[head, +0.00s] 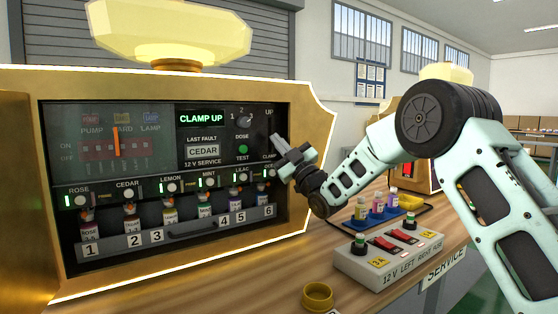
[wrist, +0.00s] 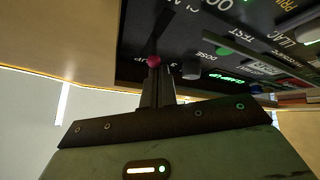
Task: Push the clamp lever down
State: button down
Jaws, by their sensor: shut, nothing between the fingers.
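The clamp lever shows in the wrist view as a pink-red ball knob (wrist: 154,61), right at my gripper's fingertips. I cannot tell whether they touch. My gripper (wrist: 157,72) is shut and empty. In the head view my gripper (head: 274,141) reaches the right side of the black panel, between the labels UP and CLAMP, and hides the lever there. The green display (head: 202,118) reads CLAMP UP.
The gold-framed machine (head: 318,150) borders the panel closely on the right. Several numbered bottles stand in a rack (head: 180,232) below. A switch box (head: 385,262), a blue bottle tray (head: 372,222) and a yellow cup (head: 317,296) are on the wooden counter.

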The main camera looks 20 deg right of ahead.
jog(key=f+b, duration=0.1)
jog(key=b, duration=0.2)
jog(key=w+f+y+b, duration=0.1)
jog(key=f+b, duration=0.1)
jog(key=b, duration=0.1)
jog(key=shift+a+n, duration=0.15)
jog(key=shift+n, duration=0.25)
jog(key=shift+w+f+b, duration=0.1)
jog(key=shift+f+b, duration=0.05)
jog(key=shift+b, duration=0.25)
jog(key=shift+f, duration=0.1)
